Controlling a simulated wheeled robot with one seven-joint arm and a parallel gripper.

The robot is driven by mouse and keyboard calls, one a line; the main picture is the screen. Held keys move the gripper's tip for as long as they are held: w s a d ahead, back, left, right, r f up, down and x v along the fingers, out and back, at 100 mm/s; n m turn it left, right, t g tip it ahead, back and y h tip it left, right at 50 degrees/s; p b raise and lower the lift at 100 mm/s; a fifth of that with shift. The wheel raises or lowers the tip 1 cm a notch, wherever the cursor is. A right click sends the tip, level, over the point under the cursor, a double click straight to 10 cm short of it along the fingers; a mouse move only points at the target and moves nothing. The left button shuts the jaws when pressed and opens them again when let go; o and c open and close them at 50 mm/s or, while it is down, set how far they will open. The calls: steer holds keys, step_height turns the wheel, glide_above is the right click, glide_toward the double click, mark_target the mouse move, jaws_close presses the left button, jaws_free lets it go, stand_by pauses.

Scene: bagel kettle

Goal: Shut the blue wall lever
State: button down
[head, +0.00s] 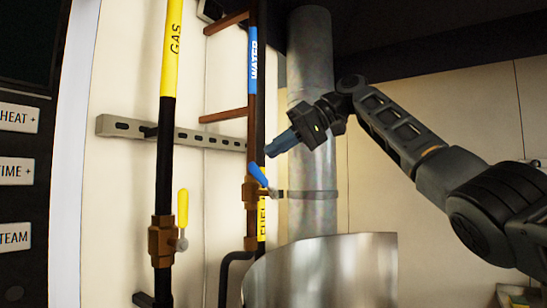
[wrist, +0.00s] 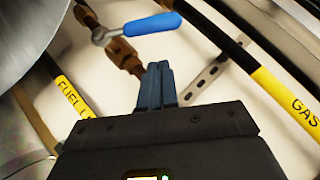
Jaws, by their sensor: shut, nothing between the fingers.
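The blue wall lever (head: 258,174) sits on a brass valve on the copper pipe with the blue WATER label. In the head view it slants up and to the left from its pivot. In the wrist view the blue lever (wrist: 152,25) lies nearly crosswise, beyond my fingertips. My gripper (head: 268,152) is just above and to the right of the lever in the head view. It also shows in the wrist view (wrist: 155,66), with its blue-grey fingers together and empty. I see no clear contact between the fingers and the lever.
A yellow lever (head: 183,208) stands upright on the black GAS pipe (head: 165,120) at left. A metal duct (head: 312,215) rises behind my gripper. A curved shiny metal vessel (head: 330,272) is below. A slotted rail (head: 200,138) crosses the wall.

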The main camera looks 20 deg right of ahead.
mark_target(260, 170)
steer(key=shift+s+a+f, duration=0.25)
steer(key=shift+f, duration=0.25)
steer(key=shift+s+a+f, duration=0.25)
steer(key=shift+f, duration=0.2)
steer(key=shift+s+a+f, duration=0.25)
steer(key=shift+f, duration=0.25)
steer(key=shift+s+a+f, duration=0.1)
steer(key=shift+s, duration=0.05)
steer(key=shift+f+h+b, duration=0.1)
steer(key=shift+h+b, duration=0.2)
steer(key=shift+b, duration=0.2)
